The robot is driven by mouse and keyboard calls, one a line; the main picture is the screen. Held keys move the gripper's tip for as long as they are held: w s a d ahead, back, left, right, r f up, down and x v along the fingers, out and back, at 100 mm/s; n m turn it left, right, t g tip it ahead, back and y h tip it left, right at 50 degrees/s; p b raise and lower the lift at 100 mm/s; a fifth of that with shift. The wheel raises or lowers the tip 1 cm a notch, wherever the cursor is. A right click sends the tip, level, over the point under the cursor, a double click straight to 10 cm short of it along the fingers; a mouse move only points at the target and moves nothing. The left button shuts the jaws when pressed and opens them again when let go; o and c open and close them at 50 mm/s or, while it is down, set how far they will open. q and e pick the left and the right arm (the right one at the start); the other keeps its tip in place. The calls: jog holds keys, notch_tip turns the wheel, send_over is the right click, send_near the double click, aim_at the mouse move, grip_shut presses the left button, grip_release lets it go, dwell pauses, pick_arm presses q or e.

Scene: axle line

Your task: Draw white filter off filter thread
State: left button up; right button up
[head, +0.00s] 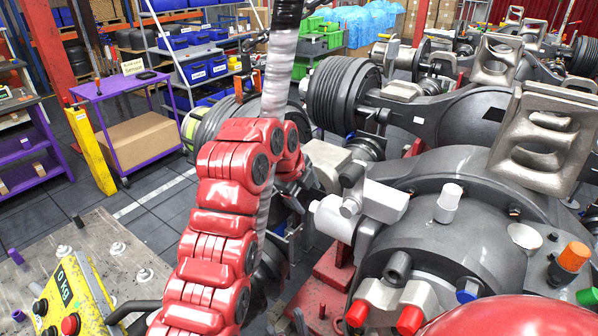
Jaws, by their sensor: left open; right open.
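A short white cylinder (449,197) stands upright on top of the dark axle housing (440,165). A larger pale cylinder (332,219) lies sideways at the left of the axle, joined to a light grey block (386,201). I cannot tell for sure which is the white filter; no thread shows on either. My red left arm rises from the bottom and bends over at the top. Dark parts of my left gripper (292,192) show behind it, left of the pale cylinder and apart from the upright one. Its fingertips are mostly hidden. My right gripper does not show.
Red caps (410,319) and an orange cap (574,256) sit on the axle's near side. A metal bracket (545,140) stands at the right. A striped vertical tube (280,70) hangs behind my arm. A yellow control box (70,300) is at lower left.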

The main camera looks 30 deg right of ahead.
aim_at(313, 204)
pick_arm(q)
jog(key=p+x, duration=0.1)
jog(key=x, duration=0.3)
jog(key=shift+f+p, duration=0.15)
jog(key=shift+p, duration=0.25)
jog(key=shift+x, duration=0.85)
grip_shut()
dwell(0.7)
dwell(1.2)
